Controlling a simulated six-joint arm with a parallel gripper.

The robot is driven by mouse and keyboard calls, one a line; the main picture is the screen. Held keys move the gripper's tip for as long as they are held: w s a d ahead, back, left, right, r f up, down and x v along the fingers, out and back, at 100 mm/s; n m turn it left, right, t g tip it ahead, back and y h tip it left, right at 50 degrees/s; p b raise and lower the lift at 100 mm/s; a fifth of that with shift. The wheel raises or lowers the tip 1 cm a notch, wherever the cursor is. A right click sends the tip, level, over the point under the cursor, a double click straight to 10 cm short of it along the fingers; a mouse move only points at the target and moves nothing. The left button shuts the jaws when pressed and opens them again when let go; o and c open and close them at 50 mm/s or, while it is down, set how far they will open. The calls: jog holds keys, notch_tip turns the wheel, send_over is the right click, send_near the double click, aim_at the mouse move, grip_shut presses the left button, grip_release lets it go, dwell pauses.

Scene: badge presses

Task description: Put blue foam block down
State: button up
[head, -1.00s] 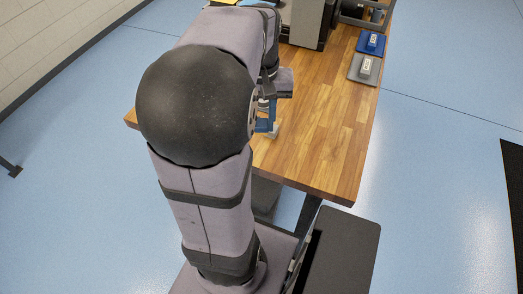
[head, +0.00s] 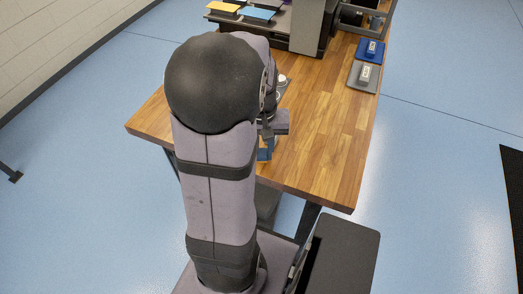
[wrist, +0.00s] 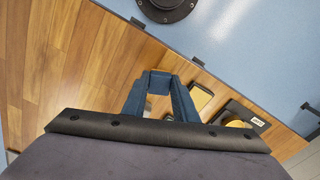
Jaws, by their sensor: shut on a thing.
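In the wrist view my gripper (wrist: 159,90) has two dark blue fingers. They are shut on the blue foam block (wrist: 158,83), which shows as a dark blue piece between the fingertips, close in colour to them. The wood table top (wrist: 62,60) lies beyond it in that view; I cannot tell whether the block touches it. In the head view my gripper (head: 265,148) shows as a small blue part beside my arm, over the near part of the table (head: 320,150). My arm hides much of it, and the block cannot be told apart there.
In the head view a blue pad (head: 370,50) and a grey pad (head: 363,76), each bearing a small block, lie at the table's right edge. Dark equipment (head: 315,25) stands at the back. In the wrist view a dark-framed flat item (wrist: 201,97) and a black holder (wrist: 243,115) lie to the right.

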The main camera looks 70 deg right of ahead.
jog(key=shift+f, duration=0.25)
jog(key=shift+f, duration=0.1)
jog(key=shift+f, duration=0.1)
jog(key=o, duration=1)
jog(key=shift+c, duration=0.2)
notch_tip(320, 180, up, 12)
jog(key=shift+r, duration=0.25)
